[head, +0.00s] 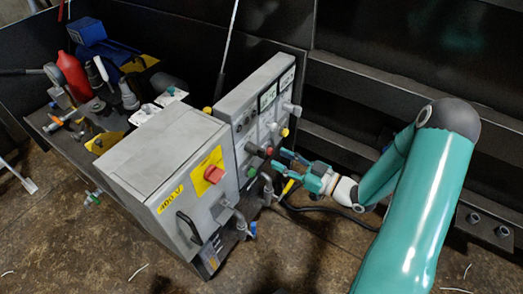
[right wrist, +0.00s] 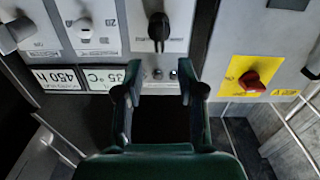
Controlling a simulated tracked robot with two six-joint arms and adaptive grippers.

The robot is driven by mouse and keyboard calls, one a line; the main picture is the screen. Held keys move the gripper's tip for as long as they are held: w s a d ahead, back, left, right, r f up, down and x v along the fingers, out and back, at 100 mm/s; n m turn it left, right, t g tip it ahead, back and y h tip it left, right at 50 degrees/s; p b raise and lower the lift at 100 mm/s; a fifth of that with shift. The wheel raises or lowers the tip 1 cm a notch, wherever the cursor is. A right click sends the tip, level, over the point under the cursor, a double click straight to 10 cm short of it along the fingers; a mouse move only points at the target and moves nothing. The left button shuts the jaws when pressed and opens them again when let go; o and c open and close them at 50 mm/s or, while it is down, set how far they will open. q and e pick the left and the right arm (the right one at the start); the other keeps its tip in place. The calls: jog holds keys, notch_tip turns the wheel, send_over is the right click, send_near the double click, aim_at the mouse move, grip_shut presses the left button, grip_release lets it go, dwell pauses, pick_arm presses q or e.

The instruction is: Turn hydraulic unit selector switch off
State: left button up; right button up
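My right gripper (head: 280,159) reaches in from the right to the front of the grey control panel (head: 270,92) in the head view. In the right wrist view its two fingers (right wrist: 161,92) are apart with nothing between them. A black selector switch (right wrist: 158,28) on a light plate lies ahead of the gap between the fingers, apart from them. I cannot read a label that says which switch belongs to the hydraulic unit. A red rotary switch on a yellow plate (right wrist: 250,82) is right of the fingers; it also shows in the head view (head: 213,173). My left gripper is not in view.
Grey knobs (right wrist: 83,25) and displays reading 450 h and 35 °C (right wrist: 100,77) are left of the black switch. The grey cabinet (head: 160,165) has a black handle (head: 188,227). Tools and a red bottle (head: 73,75) crowd the bench behind. Dark steel beams stand at the right.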

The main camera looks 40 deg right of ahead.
aim_at(263, 150)
jog(key=x, duration=0.7)
grip_shut()
jog(key=shift+f+m+b, duration=0.1)
jog(key=shift+m+b, duration=0.2)
jog(key=shift+b, duration=0.05)
grip_release()
